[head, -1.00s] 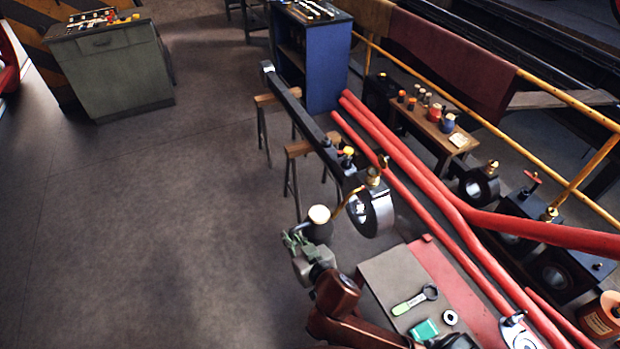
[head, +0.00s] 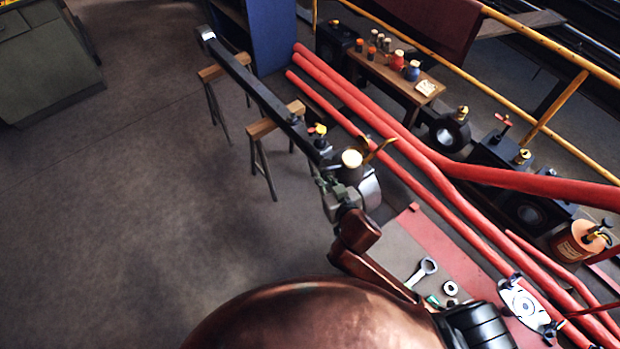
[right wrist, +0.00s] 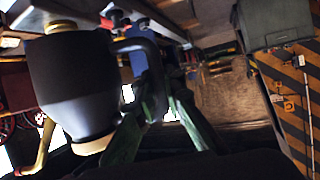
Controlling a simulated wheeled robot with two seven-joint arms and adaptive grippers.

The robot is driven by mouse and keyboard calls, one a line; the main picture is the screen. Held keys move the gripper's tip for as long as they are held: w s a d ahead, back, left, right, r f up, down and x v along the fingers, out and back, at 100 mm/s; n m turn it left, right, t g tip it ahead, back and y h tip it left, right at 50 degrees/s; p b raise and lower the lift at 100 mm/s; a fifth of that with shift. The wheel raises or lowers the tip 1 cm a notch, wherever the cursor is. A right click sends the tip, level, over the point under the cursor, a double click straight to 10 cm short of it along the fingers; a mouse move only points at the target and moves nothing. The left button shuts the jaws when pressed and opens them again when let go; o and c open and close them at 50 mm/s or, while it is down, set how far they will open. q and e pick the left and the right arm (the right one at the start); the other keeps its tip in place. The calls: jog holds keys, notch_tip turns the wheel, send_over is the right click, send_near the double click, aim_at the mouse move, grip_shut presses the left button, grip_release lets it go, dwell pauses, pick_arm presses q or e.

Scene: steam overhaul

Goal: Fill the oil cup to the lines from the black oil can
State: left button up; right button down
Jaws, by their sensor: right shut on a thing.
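My right gripper (head: 328,190) is shut on the black oil can (head: 349,172), a dark can with a cream top. My left gripper is not in view.
The rod lies on wooden trestles (head: 275,120). Red pipes (head: 420,165) run close on the right. Another bearing with a brass cup (head: 462,113) stands beyond them. A wrench (head: 422,272) and a ring (head: 450,288) lie on the bench below. The floor at left is clear.

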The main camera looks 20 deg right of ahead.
pick_arm(q)
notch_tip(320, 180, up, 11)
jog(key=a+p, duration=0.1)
jog(key=p, duration=0.8)
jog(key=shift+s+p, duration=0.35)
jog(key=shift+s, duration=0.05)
pick_arm(e)
jog(key=w+a+f+n+g+y, duration=0.1)
jog(key=w+a+f+y, duration=0.2)
jog(key=a+f, duration=0.4)
jog(key=shift+w+y, duration=0.35)
jog(key=shift+y, duration=0.45)
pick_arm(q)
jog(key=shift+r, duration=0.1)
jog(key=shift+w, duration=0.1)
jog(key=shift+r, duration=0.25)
pick_arm(e)
jog(key=shift+s+a+f, duration=0.2)
jog(key=shift+s, duration=0.1)
